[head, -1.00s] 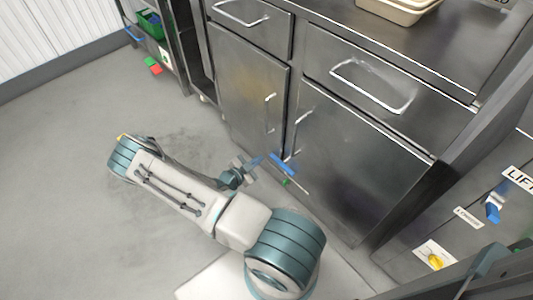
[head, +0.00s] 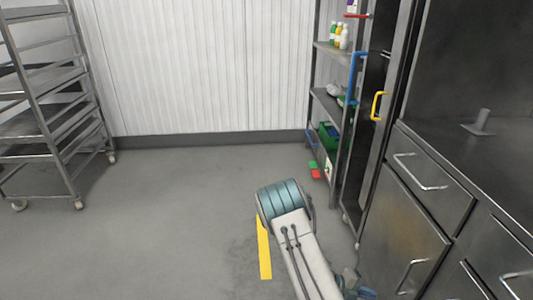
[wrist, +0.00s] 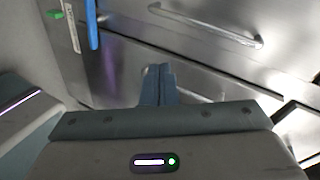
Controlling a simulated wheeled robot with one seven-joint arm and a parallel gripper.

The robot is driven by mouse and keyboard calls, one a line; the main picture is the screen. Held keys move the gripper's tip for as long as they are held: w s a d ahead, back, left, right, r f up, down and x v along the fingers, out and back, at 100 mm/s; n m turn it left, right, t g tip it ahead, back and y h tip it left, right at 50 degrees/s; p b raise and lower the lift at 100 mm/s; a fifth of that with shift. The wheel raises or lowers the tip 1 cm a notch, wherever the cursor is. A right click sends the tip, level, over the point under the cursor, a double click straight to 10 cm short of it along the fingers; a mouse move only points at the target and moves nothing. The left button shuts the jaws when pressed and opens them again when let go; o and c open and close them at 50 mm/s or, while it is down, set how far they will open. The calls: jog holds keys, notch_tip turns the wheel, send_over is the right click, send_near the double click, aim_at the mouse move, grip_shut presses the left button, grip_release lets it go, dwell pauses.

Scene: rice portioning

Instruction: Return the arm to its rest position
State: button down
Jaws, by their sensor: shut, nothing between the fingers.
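My gripper shows in the wrist view (wrist: 158,85), its two blue-grey fingers together at the middle and nothing between them. Behind the fingers is the steel cabinet front (wrist: 190,45) with bar handles. In the head view my arm, white with a teal joint, is folded at the bottom right of centre.
Steel drawers and doors (head: 400,235) stand close to the right of my arm. A shelf unit (head: 325,95) with bottles stands behind. A wheeled rack (head: 45,125) is at the left. A yellow floor strip (head: 264,255) lies beside my arm. The grey floor (head: 170,225) at left is clear.

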jog(key=s+a+r+n+t+y+p, duration=0.1)
jog(key=s+a+r+n+y+p, duration=0.3)
jog(key=r+n, duration=0.7)
jog(key=s+a+r+n+t+y+p, duration=0.1)
jog(key=s+a+r+n+y+p, duration=0.4)
jog(key=r, duration=1.9)
jog(key=s+a+r+n+t+y+p, duration=0.1)
jog(key=s+a+r+n+y+p, duration=0.3)
jog(key=r+n+p, duration=0.7)
jog(key=s+a+r+n, duration=0.2)
jog(key=a+r+n, duration=0.1)
jog(key=r+n, duration=0.3)
jog(key=shift+a+r+t+y, duration=0.35)
jog(key=shift+r+t+y, duration=0.05)
jog(key=shift+r, duration=0.4)
